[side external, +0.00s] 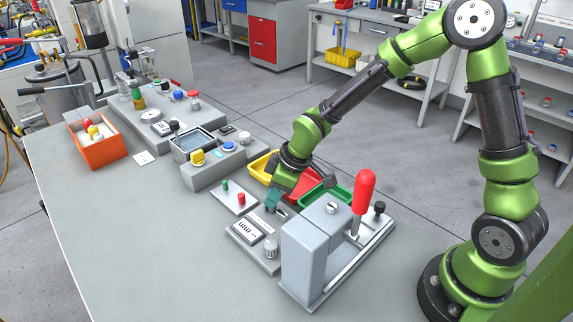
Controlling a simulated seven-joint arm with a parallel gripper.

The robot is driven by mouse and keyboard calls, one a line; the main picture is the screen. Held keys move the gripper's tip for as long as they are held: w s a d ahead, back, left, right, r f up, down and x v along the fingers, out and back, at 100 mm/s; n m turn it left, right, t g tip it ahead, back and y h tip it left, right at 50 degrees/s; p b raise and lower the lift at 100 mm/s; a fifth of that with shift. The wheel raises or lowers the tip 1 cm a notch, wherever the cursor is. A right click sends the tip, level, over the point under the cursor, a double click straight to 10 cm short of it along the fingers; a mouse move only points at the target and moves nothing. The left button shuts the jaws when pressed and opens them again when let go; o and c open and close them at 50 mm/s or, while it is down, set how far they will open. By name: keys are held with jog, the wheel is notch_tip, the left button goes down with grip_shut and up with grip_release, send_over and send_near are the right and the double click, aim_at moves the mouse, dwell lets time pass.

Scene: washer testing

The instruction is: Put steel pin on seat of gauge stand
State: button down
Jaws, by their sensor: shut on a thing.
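My gripper (273,202), with dark teal fingers, points down just above the back edge of a low grey unit (243,236). This unit has a marked white panel and a round silver knob, and looks like the gauge stand. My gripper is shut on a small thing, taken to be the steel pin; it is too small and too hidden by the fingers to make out. The seat cannot be made out clearly. I cannot tell whether the held thing touches the unit.
A grey press with a red-handled lever (364,192) stands close on the right. A white plate with green and red pegs (233,198) lies left of my gripper. Yellow, red and green bins (262,163) are behind it. An orange box (98,150) stands far left. The front-left table is clear.

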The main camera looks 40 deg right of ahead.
jog(key=c, duration=1)
grip_release()
jog(key=v, duration=1.1)
jog(key=s+d+r+m+t, duration=0.1)
jog(key=s+r+m, duration=0.2)
jog(key=s, duration=0.2)
jog(key=s+d+r+m+t, duration=0.1)
jog(key=s+d+r+m, duration=0.1)
jog(key=s+r+m, duration=0.1)
jog(key=s+d+r+m+t, duration=0.1)
jog(key=s+r+m, duration=0.2)
jog(key=s+m, duration=0.2)
jog(key=shift+s+d+r+h, duration=0.1)
jog(key=shift+s+h, duration=0.05)
jog(key=shift+s, duration=0.45)
jog(key=shift+s+d+r+h, duration=0.1)
jog(key=shift+s+h, duration=0.05)
jog(key=shift+s, duration=0.4)
